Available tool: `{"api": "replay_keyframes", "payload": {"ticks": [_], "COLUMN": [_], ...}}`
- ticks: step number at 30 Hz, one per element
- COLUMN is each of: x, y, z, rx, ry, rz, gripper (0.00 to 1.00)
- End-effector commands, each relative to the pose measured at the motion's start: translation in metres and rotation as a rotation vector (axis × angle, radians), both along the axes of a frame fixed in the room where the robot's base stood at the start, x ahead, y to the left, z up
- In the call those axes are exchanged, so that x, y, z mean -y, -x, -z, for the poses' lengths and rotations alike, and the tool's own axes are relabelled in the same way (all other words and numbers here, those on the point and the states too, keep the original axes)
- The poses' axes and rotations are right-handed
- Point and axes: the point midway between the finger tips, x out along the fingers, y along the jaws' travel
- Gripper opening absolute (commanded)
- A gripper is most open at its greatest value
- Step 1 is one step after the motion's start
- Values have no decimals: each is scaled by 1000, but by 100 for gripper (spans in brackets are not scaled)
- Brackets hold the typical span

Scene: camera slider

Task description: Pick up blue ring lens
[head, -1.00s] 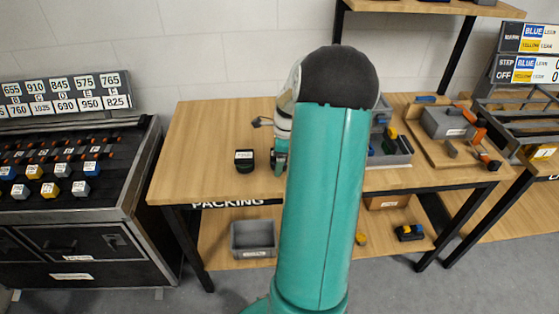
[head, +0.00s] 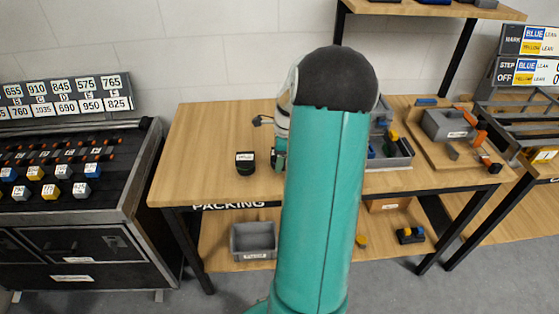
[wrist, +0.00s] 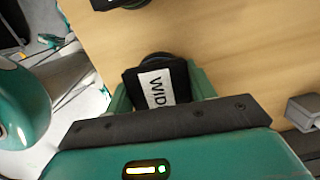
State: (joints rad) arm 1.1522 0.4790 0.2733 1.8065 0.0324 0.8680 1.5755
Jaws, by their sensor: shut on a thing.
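In the wrist view, my gripper (wrist: 162,88) is shut on a dark lens (wrist: 153,62) with a white label reading "WID", partly hidden by the black holder around it.
The packing table (head: 205,150) is bare on its left. A grey tray (head: 398,160) with coloured parts and a wooden board (head: 425,145) with a grey block lie to the right. A grey bin (head: 253,240) is on the lower shelf. The second lens stands close beside my gripper.

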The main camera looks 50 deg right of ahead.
Motion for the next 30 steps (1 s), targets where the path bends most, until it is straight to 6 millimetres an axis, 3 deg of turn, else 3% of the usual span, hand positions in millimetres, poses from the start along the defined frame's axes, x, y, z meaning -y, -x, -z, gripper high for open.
{"api": "replay_keyframes", "payload": {"ticks": [4,13,21,30], "x": [-1,-36,-72,-88], "y": [1,44,88,108], "z": [-24,-84,-107,-117], "rx": [2,4,3,1], "ry": [6,5,4,0], "rz": [-1,1,1,0], "gripper": [21,21,21,21]}}
